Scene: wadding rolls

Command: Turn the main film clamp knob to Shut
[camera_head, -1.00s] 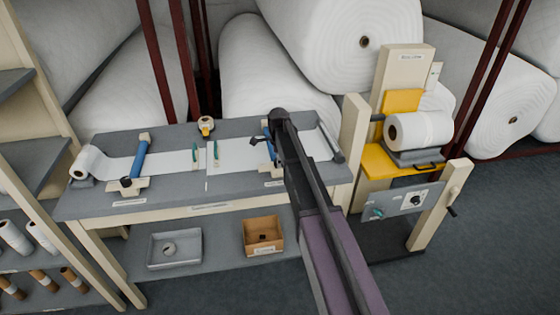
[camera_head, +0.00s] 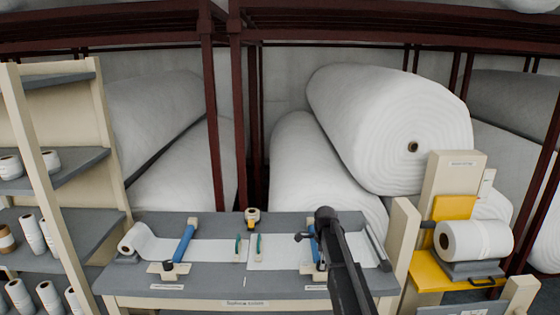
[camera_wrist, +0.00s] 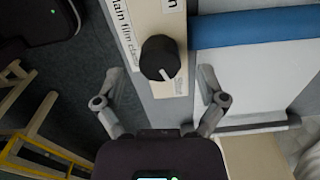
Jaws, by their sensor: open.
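In the wrist view, the main film clamp knob (camera_wrist: 158,58) is a round black knob with a white pointer line. It sits on a cream plate (camera_wrist: 170,22) lettered "Main film clamp". The pointer aims down and slightly right, close to a small label (camera_wrist: 179,87) that seems to read "Shut". My gripper (camera_wrist: 158,73) is open, with one finger on each side of the knob and visible gaps between. The clamp's blue bar (camera_wrist: 240,28) lies to the right. In the head view, my arm's end (camera_head: 325,214) is over the right-hand blue clamp and hides its knob.
A yellow stand (camera_head: 428,274) with a white roll (camera_head: 474,240) is at right. Shelves (camera_head: 85,225) stand left, large wadding rolls behind.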

